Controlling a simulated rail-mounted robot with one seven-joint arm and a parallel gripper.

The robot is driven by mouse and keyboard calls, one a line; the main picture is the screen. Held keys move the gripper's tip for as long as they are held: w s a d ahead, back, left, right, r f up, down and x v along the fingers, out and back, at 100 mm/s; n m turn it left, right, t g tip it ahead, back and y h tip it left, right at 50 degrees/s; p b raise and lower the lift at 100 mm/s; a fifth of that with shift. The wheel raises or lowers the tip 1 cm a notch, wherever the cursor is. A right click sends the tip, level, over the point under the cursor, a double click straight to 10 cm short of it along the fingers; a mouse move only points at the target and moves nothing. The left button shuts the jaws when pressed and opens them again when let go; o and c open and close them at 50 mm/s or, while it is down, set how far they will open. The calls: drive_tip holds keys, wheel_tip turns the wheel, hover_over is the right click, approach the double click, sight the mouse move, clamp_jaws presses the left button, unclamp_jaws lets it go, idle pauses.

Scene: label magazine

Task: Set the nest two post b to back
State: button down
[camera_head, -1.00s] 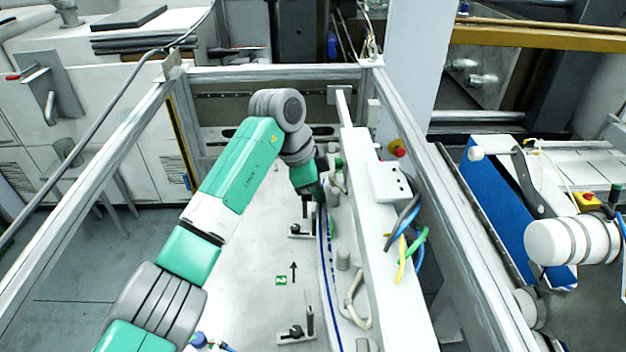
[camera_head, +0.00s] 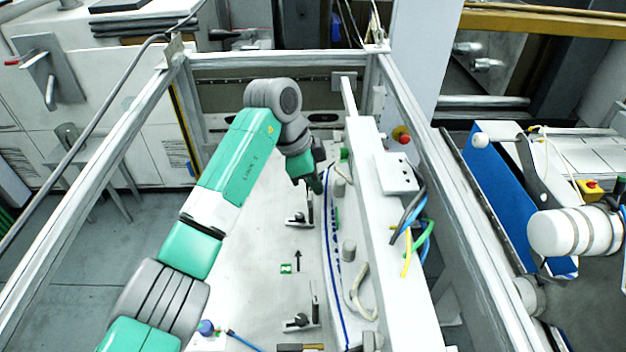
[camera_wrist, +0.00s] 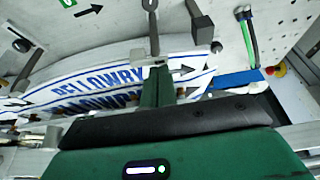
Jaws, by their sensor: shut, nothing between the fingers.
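My gripper (camera_head: 316,188) is low over the right side of the pale bed, beside the far post bracket (camera_head: 299,221). In the wrist view its green fingers (camera_wrist: 157,84) are together and empty, in front of the white label strip (camera_wrist: 110,82) with blue lettering. Just beyond the fingertips stands a slim grey post with a ringed top (camera_wrist: 152,22); contact cannot be told. A dark block-like post (camera_wrist: 200,27) is to its right. A second, similar bracket (camera_head: 302,320) stands nearer on the bed. I cannot tell which post is nest two post b.
A green sign (camera_head: 286,268) and a black arrow pointing to the back mark the bed. A white rail with a box (camera_head: 396,173) and coloured cables runs along the right. Frame bars enclose the bed. The bed's left part is clear.

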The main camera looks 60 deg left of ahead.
drive_tip(key=p+v, duration=0.7)
drive_tip(key=v, duration=0.3)
drive_tip(key=shift+a+f, duration=0.1)
drive_tip(key=shift+f, duration=0.05)
